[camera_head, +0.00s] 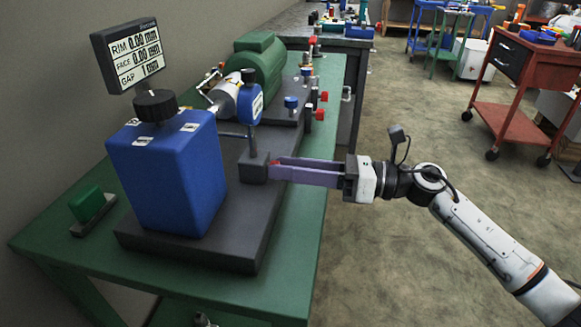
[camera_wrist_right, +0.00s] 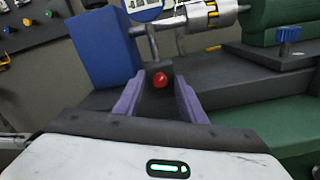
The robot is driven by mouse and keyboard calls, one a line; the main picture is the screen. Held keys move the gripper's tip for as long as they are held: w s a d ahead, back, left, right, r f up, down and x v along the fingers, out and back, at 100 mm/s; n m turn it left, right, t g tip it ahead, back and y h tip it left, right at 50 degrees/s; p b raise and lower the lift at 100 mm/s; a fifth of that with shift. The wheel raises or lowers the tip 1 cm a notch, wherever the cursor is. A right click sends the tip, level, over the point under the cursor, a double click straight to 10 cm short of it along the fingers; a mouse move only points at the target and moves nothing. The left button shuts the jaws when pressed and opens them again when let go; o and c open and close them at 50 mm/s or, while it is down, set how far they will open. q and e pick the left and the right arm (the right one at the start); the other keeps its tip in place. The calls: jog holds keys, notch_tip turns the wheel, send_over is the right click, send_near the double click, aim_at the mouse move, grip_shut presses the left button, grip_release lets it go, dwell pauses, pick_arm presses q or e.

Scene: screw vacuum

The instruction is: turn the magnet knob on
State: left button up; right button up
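The magnet knob (camera_head: 276,163) is a small red knob on the side of a dark magnet base block (camera_head: 254,167). In the right wrist view the red knob (camera_wrist_right: 160,79) shows between and slightly beyond the fingertips. A post rises from the block to a round blue dial indicator (camera_head: 250,104). My right gripper (camera_head: 275,170) reaches in from the right with two purple fingers at the knob. In the wrist view the fingers stand apart, with a gap on both sides of the knob. Whether one finger touches it cannot be told. My left gripper is not in view.
A blue box (camera_head: 168,175) with a black knob (camera_head: 156,105) stands left of the block on a dark base plate. A green motor (camera_head: 260,62) and red-tipped bolts are behind. A display (camera_head: 134,54) hangs at the back. The floor (camera_head: 400,260) right of the green table (camera_head: 200,285) is clear.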

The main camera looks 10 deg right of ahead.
jog(key=v, duration=1)
jog(key=shift+d+b, duration=0.2)
jog(key=shift+b, duration=0.15)
jog(key=shift+r, duration=0.1)
jog(key=w+a+n, duration=0.1)
jog(key=a+n, duration=0.1)
jog(key=a, duration=0.1)
jog(key=w+a+n+p, duration=0.1)
jog(key=a+n, duration=0.1)
jog(key=a, duration=0.1)
jog(key=w+a+n, duration=0.1)
jog(key=a+n, duration=0.1)
jog(key=a, duration=0.2)
jog(key=shift+p, duration=0.4)
grip_shut()
